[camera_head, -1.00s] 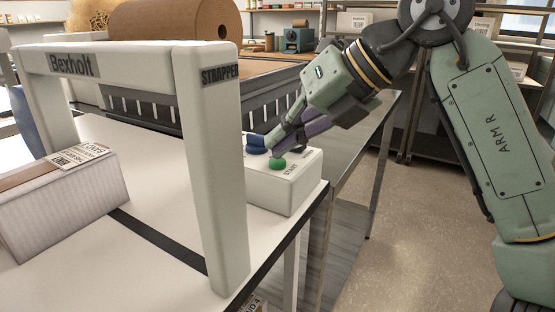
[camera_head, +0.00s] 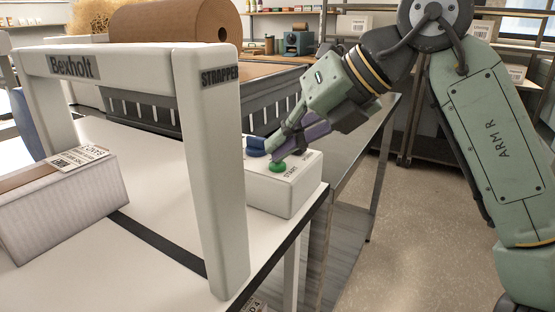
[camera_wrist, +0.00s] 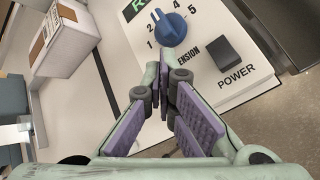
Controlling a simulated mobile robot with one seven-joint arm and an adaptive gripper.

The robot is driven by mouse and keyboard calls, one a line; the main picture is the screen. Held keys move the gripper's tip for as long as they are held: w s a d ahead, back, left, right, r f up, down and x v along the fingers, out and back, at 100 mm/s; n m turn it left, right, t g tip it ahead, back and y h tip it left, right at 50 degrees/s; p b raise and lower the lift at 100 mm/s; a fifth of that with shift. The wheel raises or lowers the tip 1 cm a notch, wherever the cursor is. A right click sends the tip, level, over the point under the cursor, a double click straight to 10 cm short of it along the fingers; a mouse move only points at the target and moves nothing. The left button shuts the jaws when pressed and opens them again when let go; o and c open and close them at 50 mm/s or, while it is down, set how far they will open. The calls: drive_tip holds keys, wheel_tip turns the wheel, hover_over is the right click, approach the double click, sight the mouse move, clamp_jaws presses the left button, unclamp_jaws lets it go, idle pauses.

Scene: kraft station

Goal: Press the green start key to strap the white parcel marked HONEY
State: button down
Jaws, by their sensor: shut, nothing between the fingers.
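The green start key (camera_head: 277,167) is on the top of the white control box (camera_head: 283,195), beside the label START. My gripper (camera_head: 274,158) is shut and empty, with its fingertips right at the key in the head view; I cannot tell whether they touch it. In the wrist view my gripper (camera_wrist: 165,95) hides the key. The white parcel (camera_head: 62,205) sits on the strapper table at the left, with brown tape and a label on top; the label's text is too small to read surely. The parcel also shows in the wrist view (camera_wrist: 62,45).
The white strapper arch (camera_head: 222,175) stands between the parcel and the control box. A blue tension knob (camera_wrist: 171,27) and a black power switch (camera_wrist: 237,56) are by my fingers. A dark strap (camera_head: 160,243) crosses the table. A brown paper roll (camera_head: 175,22) lies behind.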

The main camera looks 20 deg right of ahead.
drive_tip(key=shift+r+p, duration=0.45)
drive_tip(key=shift+r, duration=0.3)
wheel_tip(320, 180, up, 5)
drive_tip(key=p, duration=0.4)
idle(0.4)
